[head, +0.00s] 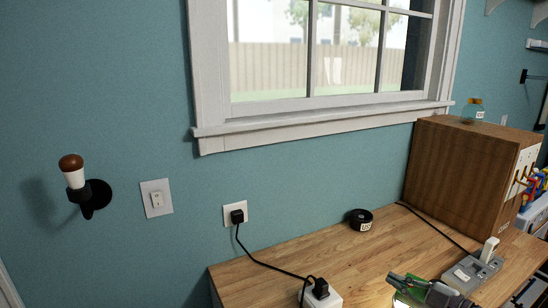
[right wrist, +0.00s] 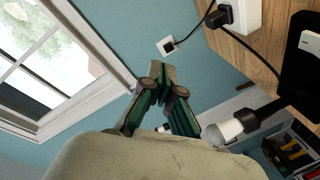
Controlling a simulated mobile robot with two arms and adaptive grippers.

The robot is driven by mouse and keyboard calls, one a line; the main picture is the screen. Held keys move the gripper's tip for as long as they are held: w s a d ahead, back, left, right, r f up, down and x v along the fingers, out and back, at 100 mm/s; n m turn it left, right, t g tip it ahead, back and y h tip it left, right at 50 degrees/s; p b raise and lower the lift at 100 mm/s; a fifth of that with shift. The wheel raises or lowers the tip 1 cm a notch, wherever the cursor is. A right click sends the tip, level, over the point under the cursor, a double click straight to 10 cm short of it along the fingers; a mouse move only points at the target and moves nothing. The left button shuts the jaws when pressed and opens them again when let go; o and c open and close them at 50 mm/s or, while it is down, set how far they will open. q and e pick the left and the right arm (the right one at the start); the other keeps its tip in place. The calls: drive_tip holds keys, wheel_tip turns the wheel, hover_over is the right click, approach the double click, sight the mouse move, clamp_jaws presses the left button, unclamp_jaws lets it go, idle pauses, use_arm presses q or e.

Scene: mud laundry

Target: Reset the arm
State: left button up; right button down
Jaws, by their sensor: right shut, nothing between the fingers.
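My right gripper (head: 396,281) is at the bottom of the head view, over the wooden worktop (head: 285,278). Its grey and green fingers point left there. The right wrist view shows the same gripper (right wrist: 163,70) with its fingertips together and nothing between them. The rest of the right arm is mostly cut off by the lower edge of the head view. My left gripper is in neither view.
A wooden cabinet (head: 455,170) stands at the worktop's right, with a small jar (head: 472,110) on top. A black roll (head: 360,219), a power strip (head: 470,272) and a white box (head: 321,299) with a plug lie on the worktop. A black cord runs to the wall outlet (head: 228,210).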

drive_tip(key=s+a+f+m+g+h, duration=0.3)
drive_tip(key=s+f+m, duration=0.3)
drive_tip(key=s, duration=0.5)
drive_tip(key=s+a+f+m+g+h, duration=0.2)
drive_tip(key=s+f+m+g+h, duration=0.15)
drive_tip(key=s+f, duration=0.5)
drive_tip(key=s+a+f+m+g+h, duration=0.3)
drive_tip(key=s+f+m, duration=0.2)
drive_tip(key=s, duration=0.7)
wheel_tip(320, 180, down, 31)
drive_tip(key=s+g+b, duration=0.2)
drive_tip(key=s+b, duration=0.1)
drive_tip(key=s+d+f+b, duration=0.2)
drive_tip(key=s+d+f, duration=0.1)
drive_tip(key=s+f, duration=1.2)
drive_tip(key=shift+s+d+f+n+g+b, duration=0.2)
drive_tip(key=shift+f+n+g+b, duration=0.2)
drive_tip(key=shift+f, duration=0.3)
drive_tip(key=shift+h, duration=0.25)
